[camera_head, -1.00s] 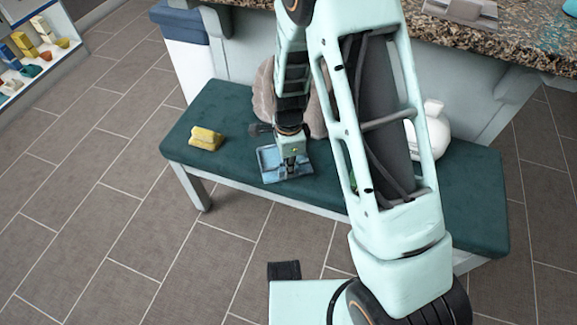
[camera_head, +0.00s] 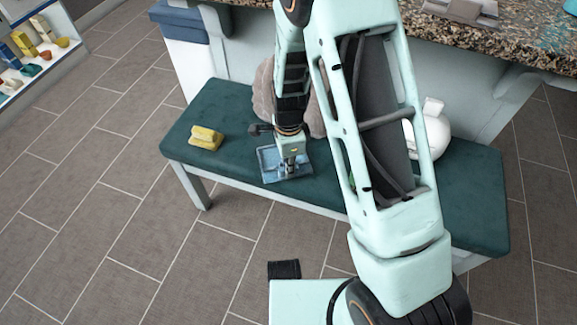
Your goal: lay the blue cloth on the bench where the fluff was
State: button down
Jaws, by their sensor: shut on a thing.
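The blue cloth (camera_head: 270,165) is a light blue, squarish piece at the middle of the dark green bench top (camera_head: 228,108). My gripper (camera_head: 289,167) points down over it and is shut on it. The cloth lies at or very close to the bench surface; I cannot tell whether it rests fully on it. My wrist and the gripper hide part of the cloth. No fluff shows on the visible part of the bench.
A yellow sponge-like block (camera_head: 206,138) sits on the bench to the left. A pinkish-grey rounded object (camera_head: 264,95) stands behind my wrist. A white bottle-like container (camera_head: 434,130) is right of my arm. A granite counter (camera_head: 520,42) overhangs behind. Shelves (camera_head: 35,45) stand far left.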

jog(key=shift+f, duration=0.1)
jog(key=c, duration=1.9)
grip_release()
jog(key=shift+c, duration=0.2)
jog(key=shift+o, duration=0.3)
jog(key=o, duration=0.5)
jog(key=shift+r, duration=0.2)
jog(key=shift+r+p, duration=2.95)
jog(key=shift+r, duration=0.4)
jog(key=shift+s+d, duration=0.1)
jog(key=shift+s, duration=0.05)
